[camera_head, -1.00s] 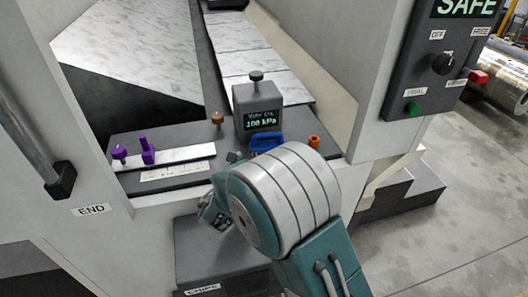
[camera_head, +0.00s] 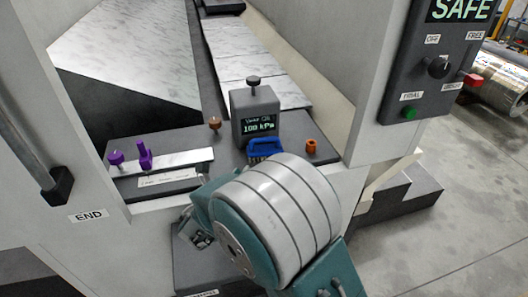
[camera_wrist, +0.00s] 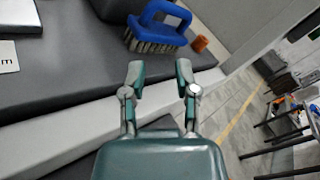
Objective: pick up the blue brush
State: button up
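The blue brush (camera_head: 266,146) sits on the dark ledge just in front of the grey gauge box, bristles down. In the wrist view the brush (camera_wrist: 165,22) shows its blue loop handle and pale bristles, beyond my fingertips and slightly left of centre. My gripper (camera_wrist: 157,72) is open and empty, its two fingers apart, with a clear gap to the brush. In the head view my teal and grey arm fills the lower middle, and part of my gripper (camera_head: 200,238) shows low at its left, below the ledge.
The gauge box (camera_head: 255,113) reading 100 kPa stands right behind the brush. An orange piece (camera_head: 311,146) is close on its right. Purple knobs (camera_head: 144,155) sit on a pale strip at left, and a brown knob (camera_head: 215,124) lies between. A control panel (camera_head: 437,65) stands at right.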

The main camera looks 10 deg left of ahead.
aim_at(263, 141)
jog(key=n, duration=0.1)
jog(key=w+r+n, duration=0.1)
jog(key=n, duration=0.1)
jog(key=n+g+h, duration=0.1)
jog(key=n, duration=0.1)
jog(key=shift+w+d+r, duration=0.15)
jog(key=shift+w+d, duration=0.05)
jog(key=shift+w, duration=0.1)
jog(key=n, duration=0.2)
jog(key=w+r+n, duration=0.1)
jog(key=n, duration=0.1)
jog(key=n+g, duration=0.1)
jog(key=n, duration=0.1)
jog(key=shift+w+d+r+h, duration=0.2)
jog(key=shift+w+h, duration=0.05)
jog(key=shift+h, duration=0.15)
jog(key=x, duration=0.5)
jog(key=shift+w+d, duration=0.1)
jog(key=shift+x, duration=2.8)
jog(key=shift+r, duration=0.2)
grip_shut()
